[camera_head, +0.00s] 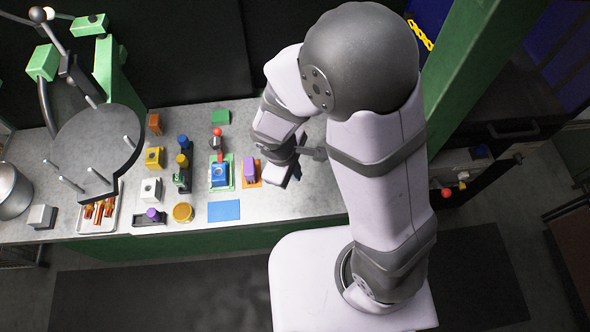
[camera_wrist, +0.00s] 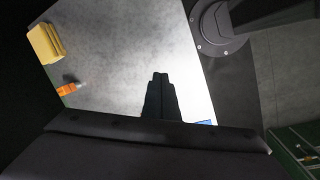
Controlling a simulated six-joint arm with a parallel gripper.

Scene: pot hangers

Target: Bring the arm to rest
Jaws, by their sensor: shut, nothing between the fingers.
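My arm is bent over the right part of the grey workbench (camera_head: 300,205) in the head view. Its wrist end is just right of the purple block (camera_head: 250,168); the fingers are hard to make out there. In the wrist view my gripper (camera_wrist: 160,74) shows as two dark fingers pressed together, with nothing between them. Bare grey bench surface (camera_wrist: 115,60) lies beyond the fingertips. I cannot tell the exact gap between fingers and bench.
Coloured blocks stand left of my wrist, including a blue block (camera_head: 220,174) and a yellow block (camera_head: 155,158). A round plate with pegs (camera_head: 95,140) and a metal pot (camera_head: 12,190) are farther left. A green post (camera_head: 490,70) rises at right. A yellow object (camera_wrist: 45,43) shows in the wrist view.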

